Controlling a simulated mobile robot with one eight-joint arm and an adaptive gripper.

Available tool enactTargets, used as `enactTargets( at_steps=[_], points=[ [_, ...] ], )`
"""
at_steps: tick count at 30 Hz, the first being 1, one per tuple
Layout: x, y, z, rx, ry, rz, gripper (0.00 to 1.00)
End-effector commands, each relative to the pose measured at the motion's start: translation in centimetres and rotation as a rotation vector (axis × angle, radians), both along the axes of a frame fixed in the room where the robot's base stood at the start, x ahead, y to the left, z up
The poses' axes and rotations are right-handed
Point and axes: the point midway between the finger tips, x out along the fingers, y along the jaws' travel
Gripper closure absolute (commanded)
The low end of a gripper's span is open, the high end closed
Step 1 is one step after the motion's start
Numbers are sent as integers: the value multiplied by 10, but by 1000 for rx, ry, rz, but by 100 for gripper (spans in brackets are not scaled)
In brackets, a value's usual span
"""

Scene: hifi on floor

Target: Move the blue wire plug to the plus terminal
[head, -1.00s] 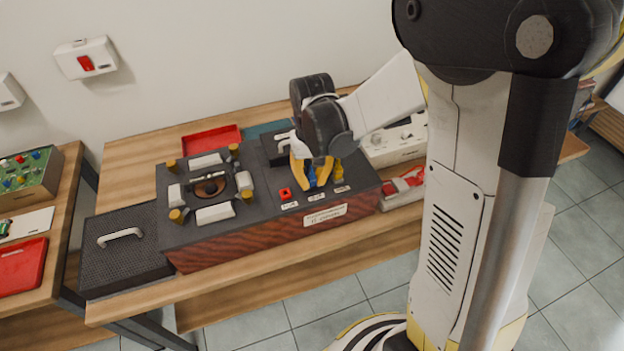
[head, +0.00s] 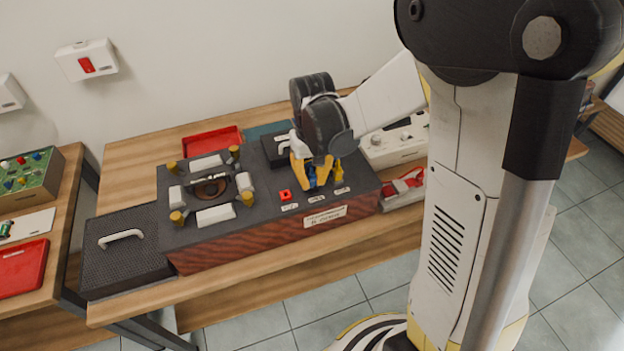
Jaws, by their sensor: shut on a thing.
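The blue wire plug (head: 311,182) stands at the front right of the dark-topped apparatus box (head: 243,245). My gripper (head: 310,177), with yellow fingers, points down around the plug and is shut on it. The fingers cover part of the plug, so I cannot tell whether it sits in a terminal. A red terminal (head: 285,195) is to its left and a yellow plug (head: 339,173) to its right. Small white labels lie in front of them, including one label (head: 290,207) by the red terminal. Their signs are too small to read.
White blocks and yellow knobs surround a round part (head: 211,187) on the box's left. A black mesh cover (head: 127,247) with a white handle lies left of the box. A red tray (head: 212,141) is behind. A white device (head: 397,141) stands to the right.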

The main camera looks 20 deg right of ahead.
Motion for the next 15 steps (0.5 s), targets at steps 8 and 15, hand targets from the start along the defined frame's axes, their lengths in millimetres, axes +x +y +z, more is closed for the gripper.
enactTargets(
  at_steps=[8, 15],
  points=[
    [0, 0, 4, 0, 0, 0, 100],
    [0, 0, 6, 0, 0, 0, 100]
  ],
)
